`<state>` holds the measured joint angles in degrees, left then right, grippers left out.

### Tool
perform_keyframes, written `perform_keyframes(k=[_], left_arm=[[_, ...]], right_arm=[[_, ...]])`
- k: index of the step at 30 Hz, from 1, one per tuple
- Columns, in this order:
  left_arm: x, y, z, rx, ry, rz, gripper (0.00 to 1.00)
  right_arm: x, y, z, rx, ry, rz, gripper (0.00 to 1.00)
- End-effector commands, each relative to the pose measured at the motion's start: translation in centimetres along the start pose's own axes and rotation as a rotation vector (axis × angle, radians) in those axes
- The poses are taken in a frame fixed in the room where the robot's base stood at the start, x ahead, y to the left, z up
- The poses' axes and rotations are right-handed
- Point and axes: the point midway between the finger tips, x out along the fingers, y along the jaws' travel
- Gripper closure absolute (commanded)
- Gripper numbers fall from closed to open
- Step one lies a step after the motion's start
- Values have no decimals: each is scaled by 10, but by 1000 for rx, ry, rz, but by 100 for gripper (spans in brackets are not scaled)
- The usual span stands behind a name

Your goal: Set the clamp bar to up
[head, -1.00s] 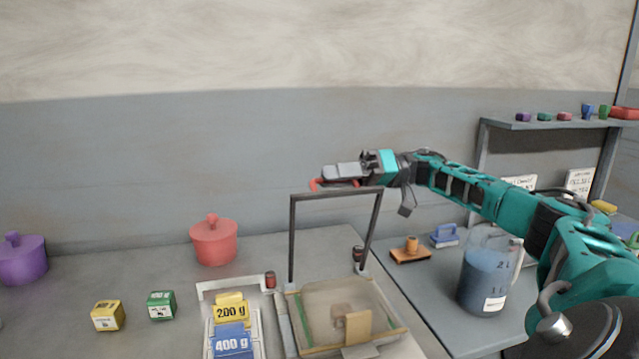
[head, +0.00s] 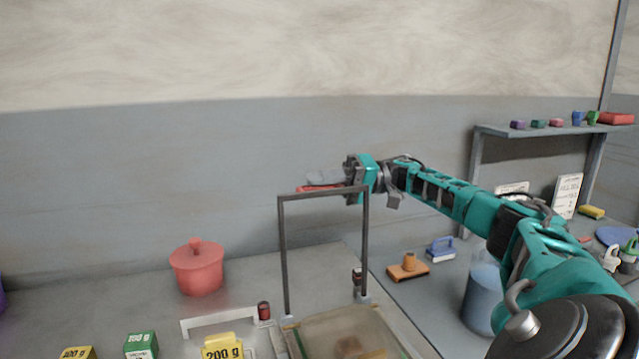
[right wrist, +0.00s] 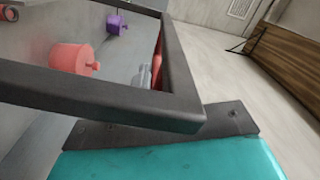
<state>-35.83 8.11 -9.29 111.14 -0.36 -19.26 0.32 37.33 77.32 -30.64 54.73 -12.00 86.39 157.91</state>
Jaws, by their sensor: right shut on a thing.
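The clamp bar (head: 323,193) is a dark frame with two legs and a top crosspiece. It stands roughly upright at the tray (head: 388,322) in the head view. It crosses the right wrist view (right wrist: 100,98) close to the camera. My right gripper (head: 325,182) is at the top crosspiece, with grey and red parts reaching left just behind it. It is shut on the clamp bar, though the exact contact is partly hidden by the frame. My left gripper is not in view.
A red lidded pot (head: 197,270) stands left of the bar. Weight blocks, including a yellow 200 g one (head: 222,346), are at the bottom edge.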

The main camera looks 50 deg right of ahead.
Motion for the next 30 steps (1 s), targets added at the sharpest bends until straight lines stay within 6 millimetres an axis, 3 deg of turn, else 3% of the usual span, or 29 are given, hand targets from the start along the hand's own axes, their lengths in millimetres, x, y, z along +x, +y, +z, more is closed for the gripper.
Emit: perform_keyframes(k=[1,5,6,11,30], left_arm=[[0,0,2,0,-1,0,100],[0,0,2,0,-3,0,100],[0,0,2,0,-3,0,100],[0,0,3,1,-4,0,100],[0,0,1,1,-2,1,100]], right_arm=[[3,10,6,15,-16,12,100],[3,10,6,14,-17,11,100],[3,10,6,14,-17,11,78],[3,10,6,13,-17,11,63],[1,4,3,5,-9,7,62]])
